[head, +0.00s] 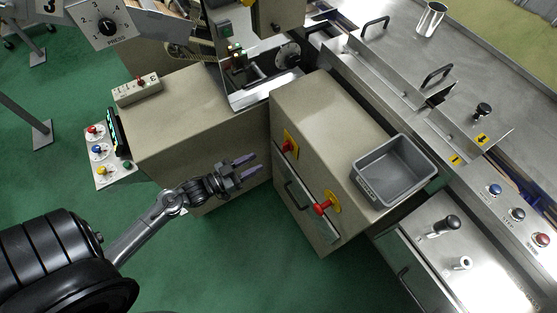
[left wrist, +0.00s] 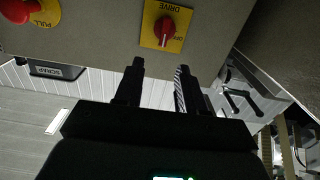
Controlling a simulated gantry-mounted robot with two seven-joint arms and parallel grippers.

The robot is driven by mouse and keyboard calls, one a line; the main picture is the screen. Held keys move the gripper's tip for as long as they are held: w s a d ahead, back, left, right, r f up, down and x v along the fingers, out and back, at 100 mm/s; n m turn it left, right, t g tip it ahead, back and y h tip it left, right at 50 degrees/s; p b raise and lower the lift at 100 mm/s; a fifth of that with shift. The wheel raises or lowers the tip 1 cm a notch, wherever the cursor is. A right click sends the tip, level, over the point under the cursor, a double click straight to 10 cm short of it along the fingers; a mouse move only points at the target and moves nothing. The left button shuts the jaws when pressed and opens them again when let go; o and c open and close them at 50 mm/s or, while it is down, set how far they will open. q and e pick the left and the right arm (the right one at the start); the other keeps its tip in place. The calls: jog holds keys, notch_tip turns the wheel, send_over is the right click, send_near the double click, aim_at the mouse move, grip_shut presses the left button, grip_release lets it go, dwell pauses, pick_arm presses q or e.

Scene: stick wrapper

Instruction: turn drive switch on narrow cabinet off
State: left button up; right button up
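The narrow cabinet (head: 322,140) stands in the middle of the head view. The drive switch (head: 289,146), a red knob on a yellow plate, is on its front face near the upper left. In the left wrist view the drive switch (left wrist: 165,27) shows at the top, with DRIVE and OFF lettering upside down; I cannot tell its exact setting. My left gripper (head: 251,165) is open and empty, left of the switch and apart from it. In the left wrist view the gripper (left wrist: 160,78) points toward the switch, its two fingers spread. My right gripper is not in view.
A red pull button (head: 323,207) on a yellow plate and a door handle (head: 297,196) are on the same cabinet face. A grey bin (head: 394,170) sits on top. A wider beige cabinet (head: 190,115) stands at left. The green floor in front is clear.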

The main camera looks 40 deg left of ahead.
aim_at(286, 147)
pick_arm(q)
jog(key=f+b+x, duration=0.1)
jog(key=b+x, duration=0.2)
jog(key=x, duration=0.7)
jog(key=shift+w+a+f, duration=0.2)
jog(key=shift+w, duration=0.1)
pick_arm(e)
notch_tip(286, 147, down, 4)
pick_arm(q)
jog(key=shift+c, duration=0.3)
grip_shut()
